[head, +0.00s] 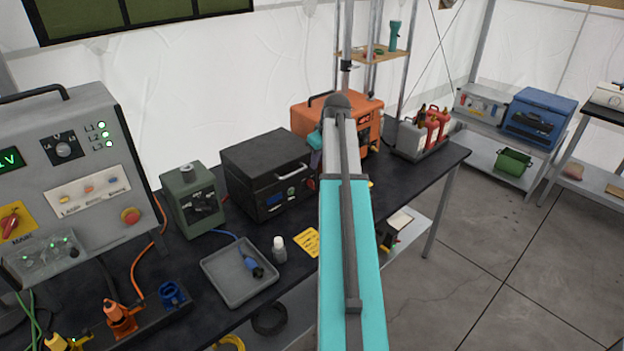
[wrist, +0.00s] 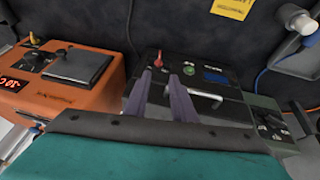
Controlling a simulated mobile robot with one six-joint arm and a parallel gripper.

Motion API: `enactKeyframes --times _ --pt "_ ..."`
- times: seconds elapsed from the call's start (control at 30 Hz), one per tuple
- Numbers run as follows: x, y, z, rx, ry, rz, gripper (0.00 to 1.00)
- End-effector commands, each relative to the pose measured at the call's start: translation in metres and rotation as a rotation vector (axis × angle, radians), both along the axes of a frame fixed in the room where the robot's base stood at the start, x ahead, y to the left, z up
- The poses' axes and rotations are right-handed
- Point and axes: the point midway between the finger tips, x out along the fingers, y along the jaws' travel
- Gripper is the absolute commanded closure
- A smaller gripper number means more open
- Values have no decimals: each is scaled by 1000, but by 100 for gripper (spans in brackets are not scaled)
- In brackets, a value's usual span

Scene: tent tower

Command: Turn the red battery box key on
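The black battery box (head: 262,165) stands on the dark table, left of my arm in the head view. In the wrist view the same black box (wrist: 212,78) shows its front panel, with a red key (wrist: 158,62), a green button and a small blue display. The key's turn position is too small to tell. My gripper (wrist: 161,78) is open, its two grey-purple fingers apart and nothing held between them. The red key appears just beyond the fingertips, in line with the gap; I cannot tell the depth between them.
An orange box (head: 370,108) stands right of the black box and a green box (head: 192,200) left of it. A large control panel (head: 75,165) fills the left.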

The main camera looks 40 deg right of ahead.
Motion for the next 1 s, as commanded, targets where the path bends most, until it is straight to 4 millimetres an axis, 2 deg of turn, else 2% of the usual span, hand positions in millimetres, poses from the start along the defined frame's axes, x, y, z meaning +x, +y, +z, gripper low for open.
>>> enactKeyframes --times 0.47,1.0 --pt "-1 -5 -6 1 1 -7 77" --pt "17 -13 -51 1 1 -8 77"
